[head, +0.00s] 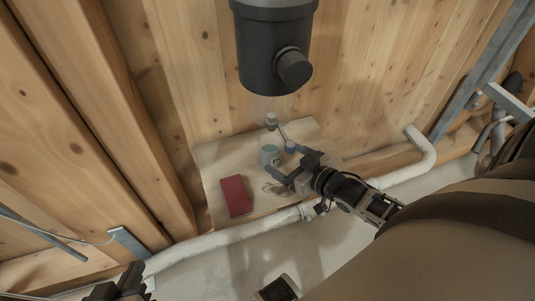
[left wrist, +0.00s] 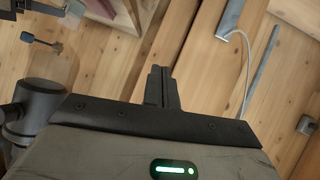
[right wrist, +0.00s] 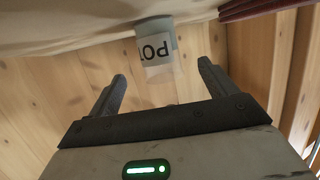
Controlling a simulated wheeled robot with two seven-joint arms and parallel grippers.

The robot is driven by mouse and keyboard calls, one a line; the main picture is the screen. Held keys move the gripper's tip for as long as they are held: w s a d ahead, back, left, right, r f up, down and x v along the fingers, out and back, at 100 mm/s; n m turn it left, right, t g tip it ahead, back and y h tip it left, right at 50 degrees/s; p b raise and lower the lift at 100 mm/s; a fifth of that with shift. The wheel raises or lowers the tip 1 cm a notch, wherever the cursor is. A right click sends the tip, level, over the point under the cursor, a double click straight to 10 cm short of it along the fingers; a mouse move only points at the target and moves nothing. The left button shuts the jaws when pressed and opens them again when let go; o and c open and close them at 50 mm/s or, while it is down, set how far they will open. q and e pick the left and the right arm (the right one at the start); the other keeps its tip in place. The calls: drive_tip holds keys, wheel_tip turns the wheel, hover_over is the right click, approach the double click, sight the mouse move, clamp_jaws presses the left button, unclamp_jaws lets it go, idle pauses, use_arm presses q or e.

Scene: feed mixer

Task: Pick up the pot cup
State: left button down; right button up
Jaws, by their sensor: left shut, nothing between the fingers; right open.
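My right gripper (head: 284,165) is open just right of the cup. In the right wrist view its two fingers (right wrist: 162,78) are spread, with the cup ahead between their lines; I cannot tell whether they touch it. My left gripper (head: 122,284) is low at the left, away from the table; its fingers (left wrist: 162,85) are closed together and empty.
A dark red book-like box (head: 236,196) lies on the table (head: 216,157) left of the cup. A small blue-ended item (head: 290,147) is close behind my right gripper. A dark cylindrical mixer (head: 273,50) hangs above. White pipes (head: 232,240) run along the table's front.

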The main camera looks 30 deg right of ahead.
sight(278, 153)
drive_tip(key=w, duration=0.3)
drive_tip(key=shift+w+a+b, duration=0.15)
drive_tip(key=shift+a+b, duration=0.15)
drive_tip(key=shift+b, duration=0.05)
drive_tip(key=x, duration=0.1)
drive_tip(key=b+x, duration=0.1)
drive_tip(key=x, duration=0.1)
drive_tip(key=r+b+x, duration=0.1)
drive_tip(key=x, duration=0.1)
drive_tip(key=shift+w, duration=0.25)
use_arm(q)
drive_tip(key=shift+w+d+r+t+h, duration=0.1)
drive_tip(key=shift+d+r+t+h, duration=0.15)
drive_tip(key=shift+r+t, duration=0.2)
drive_tip(key=shift+d+r+t+h, duration=0.25)
drive_tip(key=shift+r+t, duration=0.1)
drive_tip(key=shift+r, duration=0.15)
use_arm(e)
drive_tip(key=shift+r, duration=0.1)
drive_tip(key=c, duration=1.1)
use_arm(q)
drive_tip(key=shift+a+r+p, duration=0.1)
drive_tip(key=shift+a+p, duration=0.05)
drive_tip(key=shift+p, duration=0.25)
use_arm(e)
drive_tip(key=shift+r, duration=0.2)
